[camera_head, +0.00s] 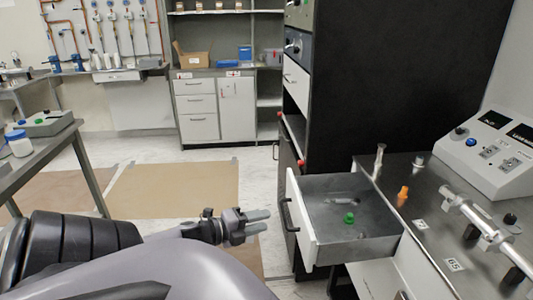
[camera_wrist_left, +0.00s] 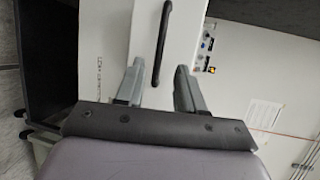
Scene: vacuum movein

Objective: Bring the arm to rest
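My left arm reaches in from the lower left in the head view. Its gripper (camera_head: 258,221) is in front of the open drawer (camera_head: 303,232), to the left of the drawer's front and apart from it. In the left wrist view the two fingers of this gripper (camera_wrist_left: 158,88) stand apart with nothing between them. A dark bar handle (camera_wrist_left: 162,45) on a white front shows beyond the fingertips. My right gripper is in neither view.
The open drawer holds a green-topped item (camera_head: 349,218). The bench (camera_head: 400,235) beside it carries an orange piece (camera_head: 403,195) and a control box (camera_head: 490,145). A tall black cabinet (camera_head: 395,80) stands behind. A table (camera_head: 50,150) is at left. Floor between is clear.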

